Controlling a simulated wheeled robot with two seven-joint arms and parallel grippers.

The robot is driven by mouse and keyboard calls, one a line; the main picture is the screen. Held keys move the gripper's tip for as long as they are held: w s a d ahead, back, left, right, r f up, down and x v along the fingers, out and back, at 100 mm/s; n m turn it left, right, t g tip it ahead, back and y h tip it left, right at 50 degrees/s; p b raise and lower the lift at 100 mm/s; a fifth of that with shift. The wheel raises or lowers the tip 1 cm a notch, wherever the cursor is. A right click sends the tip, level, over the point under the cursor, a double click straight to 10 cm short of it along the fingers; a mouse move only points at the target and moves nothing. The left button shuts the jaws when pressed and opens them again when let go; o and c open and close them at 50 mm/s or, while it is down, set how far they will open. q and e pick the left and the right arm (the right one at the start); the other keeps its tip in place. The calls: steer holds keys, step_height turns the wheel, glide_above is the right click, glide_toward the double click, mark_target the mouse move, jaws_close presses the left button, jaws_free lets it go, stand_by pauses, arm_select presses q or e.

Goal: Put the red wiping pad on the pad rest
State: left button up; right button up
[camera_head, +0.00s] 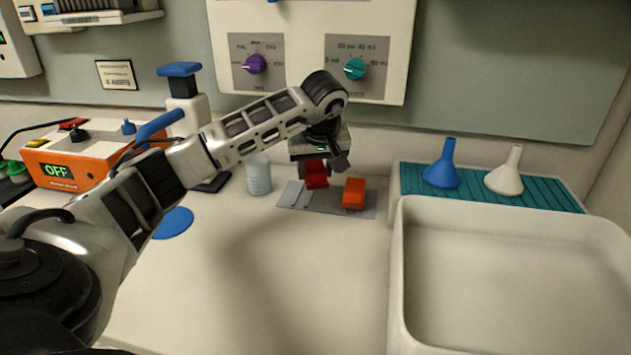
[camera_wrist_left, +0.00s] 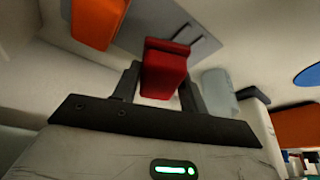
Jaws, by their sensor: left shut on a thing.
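My left gripper (camera_head: 316,167) is shut on the red wiping pad (camera_head: 317,178). In the left wrist view the red pad (camera_wrist_left: 164,70) sits between the two fingers (camera_wrist_left: 160,85). The head view shows the pad over the grey pad rest (camera_head: 330,208), a flat plate on the counter. I cannot tell whether the pad touches the rest. An orange pad (camera_head: 353,194) lies on the right part of the rest, beside the red pad. Thin light strips show on the rest's left part. My right gripper is not in view.
A clear beaker (camera_head: 258,175) stands just left of the rest. A white sink (camera_head: 510,270) and a teal mat (camera_head: 530,190) with blue (camera_head: 442,168) and white (camera_head: 506,172) funnels are to the right. An orange device (camera_head: 80,158) stands at left. The counter in front is clear.

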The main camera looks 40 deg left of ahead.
mark_target(315, 183)
arm_select(q)
steer(key=shift+w+a+f, duration=0.2)
steer(key=shift+f, duration=1.7)
steer(key=shift+f, duration=0.1)
steer(key=o, duration=1)
steer(key=shift+c, duration=0.2)
steer(key=v, duration=1.2)
steer(key=shift+p, duration=0.3)
